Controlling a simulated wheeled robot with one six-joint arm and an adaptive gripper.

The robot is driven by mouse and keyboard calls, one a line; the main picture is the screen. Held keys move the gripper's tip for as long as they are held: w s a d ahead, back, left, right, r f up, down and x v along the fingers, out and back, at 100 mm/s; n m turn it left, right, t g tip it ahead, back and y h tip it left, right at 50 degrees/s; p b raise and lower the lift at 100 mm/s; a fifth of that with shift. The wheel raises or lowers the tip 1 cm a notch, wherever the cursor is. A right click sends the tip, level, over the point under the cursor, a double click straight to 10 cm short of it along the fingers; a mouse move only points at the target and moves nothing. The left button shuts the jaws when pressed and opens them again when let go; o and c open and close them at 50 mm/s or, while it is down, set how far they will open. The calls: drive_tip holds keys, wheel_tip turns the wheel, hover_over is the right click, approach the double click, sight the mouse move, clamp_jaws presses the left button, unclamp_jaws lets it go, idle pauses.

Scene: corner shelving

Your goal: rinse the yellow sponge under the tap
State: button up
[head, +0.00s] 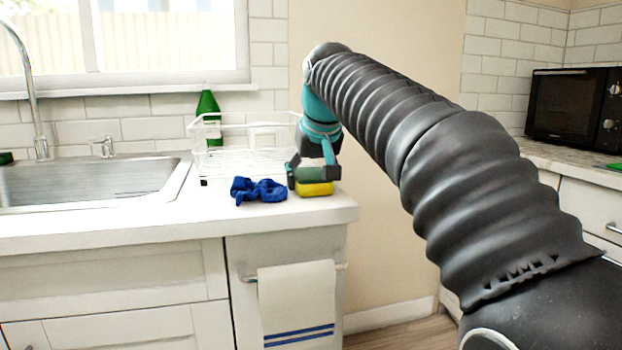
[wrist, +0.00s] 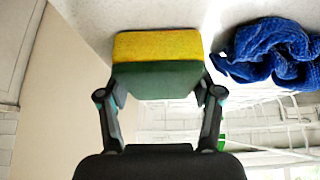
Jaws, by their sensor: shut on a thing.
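The yellow sponge (head: 315,189) has a green layer on top and is at the right end of the white counter, close to its edge. It also shows in the wrist view (wrist: 157,46), between the fingers. My gripper (head: 314,174) is shut on the sponge, with a finger at each side; the fingers also show in the wrist view (wrist: 159,92). I cannot tell whether the sponge touches the counter. The tap (head: 36,90) is a tall curved metal spout at the far left, its upper part cut off by the frame. The sink (head: 95,182) lies below it, well left of my gripper.
A crumpled blue cloth (head: 258,190) lies just left of the sponge. A white wire dish rack (head: 225,160) stands behind it, with a green bottle (head: 207,106) at the back. A small metal fitting (head: 104,147) stands behind the sink. A towel (head: 297,302) hangs in front.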

drive_tip(key=shift+f, duration=0.15)
drive_tip(key=o, duration=1.3)
drive_tip(key=shift+r, duration=0.3)
drive_tip(key=p+v, duration=0.2)
drive_tip(key=v, duration=0.9)
drive_tip(key=shift+s+r+p, duration=0.3)
drive_tip(key=shift+d, duration=0.1)
